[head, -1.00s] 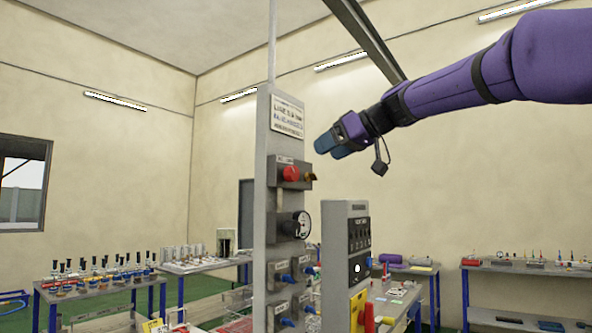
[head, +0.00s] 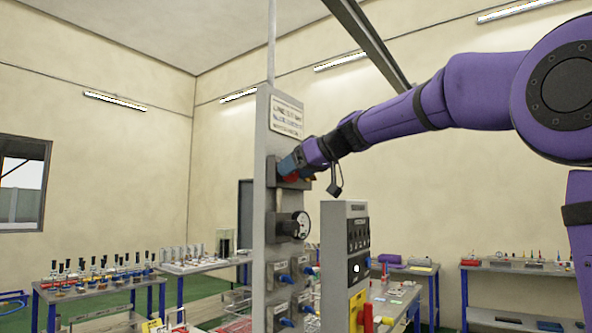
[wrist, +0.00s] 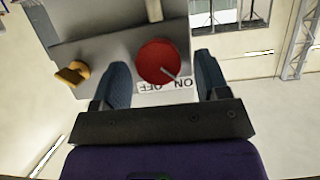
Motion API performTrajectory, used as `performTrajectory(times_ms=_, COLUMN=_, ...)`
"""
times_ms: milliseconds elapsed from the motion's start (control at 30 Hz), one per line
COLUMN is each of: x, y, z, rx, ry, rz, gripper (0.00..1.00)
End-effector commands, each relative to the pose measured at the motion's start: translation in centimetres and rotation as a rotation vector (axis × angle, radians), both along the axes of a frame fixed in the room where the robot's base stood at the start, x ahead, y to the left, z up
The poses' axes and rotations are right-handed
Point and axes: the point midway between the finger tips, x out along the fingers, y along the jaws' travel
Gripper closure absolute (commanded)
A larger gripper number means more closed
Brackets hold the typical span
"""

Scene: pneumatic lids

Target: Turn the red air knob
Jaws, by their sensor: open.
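The red air knob (wrist: 160,62) is round, with a pale line on its face, and sits on a grey block beside an ON/OFF label (wrist: 165,86). In the wrist view it lies between the two blue fingers of my gripper (wrist: 163,82), nearer the left finger. The gripper is open around the knob; I cannot tell whether a finger touches it. In the head view my gripper (head: 287,166) is at the upper part of the grey panel (head: 262,206), and only a bit of red shows below the fingers.
A brass fitting (wrist: 72,73) sticks out of the same block, outside the left finger. A pressure gauge (head: 301,226) and several blue-knobbed valves are lower on the panel. A grey control box (head: 344,210) stands right of the panel, below my arm.

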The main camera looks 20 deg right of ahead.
Motion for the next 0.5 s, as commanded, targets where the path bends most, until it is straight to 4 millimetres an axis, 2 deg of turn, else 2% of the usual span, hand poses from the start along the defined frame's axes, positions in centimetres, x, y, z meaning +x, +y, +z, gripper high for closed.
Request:
performTrajectory(times_ms=133, x=0.0, y=-0.01, z=0.0, rx=0.0, ry=0.0, rz=0.0, gripper=0.32)
performTrajectory(times_ms=167, x=0.0, y=-0.01, z=0.0, rx=0.0, ry=0.0, rz=0.0, gripper=0.36)
performTrajectory(times_ms=300, x=-0.01, y=-0.03, z=0.0, rx=0.0, ry=0.0, rz=0.0, gripper=0.69)
performTrajectory(times_ms=367, x=-0.01, y=-0.03, z=0.0, rx=0.0, ry=0.0, rz=0.0, gripper=0.81)
performTrajectory(times_ms=500, x=-0.01, y=-0.05, z=-0.01, rx=0.001, ry=0.001, rz=-0.001, gripper=0.81)
